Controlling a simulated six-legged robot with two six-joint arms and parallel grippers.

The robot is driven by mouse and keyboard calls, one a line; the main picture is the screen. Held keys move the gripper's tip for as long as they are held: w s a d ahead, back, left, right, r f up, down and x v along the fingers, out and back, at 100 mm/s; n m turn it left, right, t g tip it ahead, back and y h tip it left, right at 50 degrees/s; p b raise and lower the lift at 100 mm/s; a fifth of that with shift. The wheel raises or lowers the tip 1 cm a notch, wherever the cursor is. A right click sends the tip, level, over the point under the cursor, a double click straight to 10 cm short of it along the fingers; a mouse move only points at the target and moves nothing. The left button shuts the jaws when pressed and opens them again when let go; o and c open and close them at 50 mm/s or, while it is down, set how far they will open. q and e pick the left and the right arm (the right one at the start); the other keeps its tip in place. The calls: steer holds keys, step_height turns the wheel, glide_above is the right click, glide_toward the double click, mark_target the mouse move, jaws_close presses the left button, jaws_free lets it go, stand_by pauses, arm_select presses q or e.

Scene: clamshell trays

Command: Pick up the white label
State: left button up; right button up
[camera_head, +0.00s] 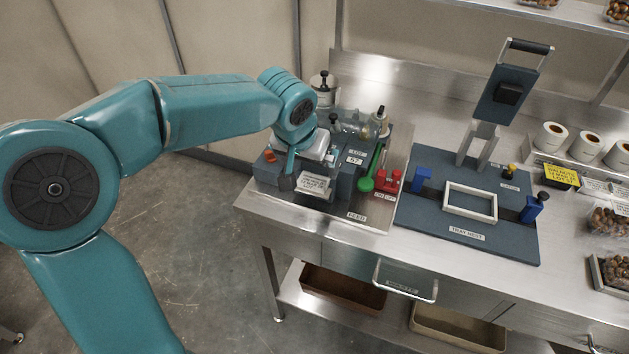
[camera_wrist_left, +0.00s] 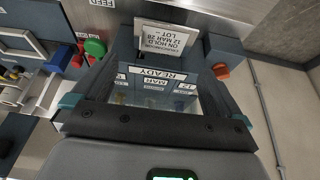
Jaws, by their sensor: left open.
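The white label (camera_head: 315,186) is a small printed sheet at the front of the dark label printer (camera_head: 344,184), near the left end of the steel bench. My left gripper (camera_head: 308,163) is over the printer, just behind the label in the head view. My right gripper is not in view.
Right of the printer are a green-handled tool (camera_head: 373,170) and red pieces (camera_head: 388,181). Farther right is a blue press with a white tray frame (camera_head: 470,202). Bottles (camera_head: 381,124) stand behind. Label rolls (camera_head: 550,137) are at the right. The floor left of the bench is clear.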

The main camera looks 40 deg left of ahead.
mark_target(314, 181)
arm_select(q)
steer(key=shift+x, duration=0.95)
steer(key=shift+w+a+f, duration=0.1)
steer(key=shift+f, duration=0.2)
steer(key=x, duration=0.4)
steer(key=shift+a+f+p, duration=0.15)
steer(key=shift+f+p, duration=0.15)
steer(key=shift+p, duration=0.05)
steer(key=shift+r, duration=0.1)
steer(key=shift+c, duration=0.9)
steer(key=c, duration=0.7)
